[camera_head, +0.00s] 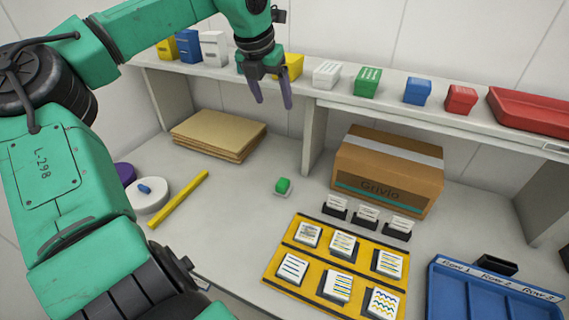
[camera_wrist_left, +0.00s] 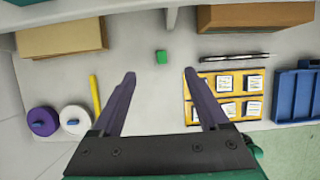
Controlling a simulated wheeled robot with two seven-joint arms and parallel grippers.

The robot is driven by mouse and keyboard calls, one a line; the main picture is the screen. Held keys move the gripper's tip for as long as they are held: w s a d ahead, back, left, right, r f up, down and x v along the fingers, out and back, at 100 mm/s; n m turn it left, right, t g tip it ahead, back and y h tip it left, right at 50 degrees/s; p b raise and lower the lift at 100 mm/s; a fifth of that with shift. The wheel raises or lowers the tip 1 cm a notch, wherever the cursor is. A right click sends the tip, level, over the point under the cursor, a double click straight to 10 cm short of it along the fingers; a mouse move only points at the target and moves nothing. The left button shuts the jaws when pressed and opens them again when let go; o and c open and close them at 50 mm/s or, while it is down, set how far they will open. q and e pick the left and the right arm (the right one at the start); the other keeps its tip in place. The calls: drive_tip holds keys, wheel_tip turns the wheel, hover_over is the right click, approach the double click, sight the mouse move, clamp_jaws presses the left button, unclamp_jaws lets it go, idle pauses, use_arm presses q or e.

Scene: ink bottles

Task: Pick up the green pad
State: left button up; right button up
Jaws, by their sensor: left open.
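The green pad (camera_head: 283,184) is a small green block on a pale base, lying on the bench between the yellow bar and the cardboard box. It also shows in the left wrist view (camera_wrist_left: 162,57), centred ahead of the fingers. My left gripper (camera_head: 273,100) is open and empty, with its purple fingers hanging high near the shelf, apart from the pad. In the left wrist view the gripper's fingers (camera_wrist_left: 160,74) are spread wide, with the pad seen between and beyond their tips. My right gripper is not in view.
A yellow tray (camera_head: 318,264) of labelled cards, a cardboard box (camera_head: 385,175) and a blue tray (camera_head: 480,298) stand to the right. A yellow bar (camera_head: 179,199) and brown boards (camera_head: 220,136) lie left. Small boxes, including a green one (camera_head: 367,82), line the shelf (camera_head: 325,98).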

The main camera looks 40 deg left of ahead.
use_arm(q)
wheel_tip(320, 180, down, 4)
drive_tip(key=s+b, duration=0.1)
drive_tip(key=b, duration=1.7)
approach(283, 182)
drive_tip(key=p+x, duration=0.2)
drive_tip(key=x, duration=0.8)
drive_tip(key=shift+f, duration=0.2)
clamp_jaws()
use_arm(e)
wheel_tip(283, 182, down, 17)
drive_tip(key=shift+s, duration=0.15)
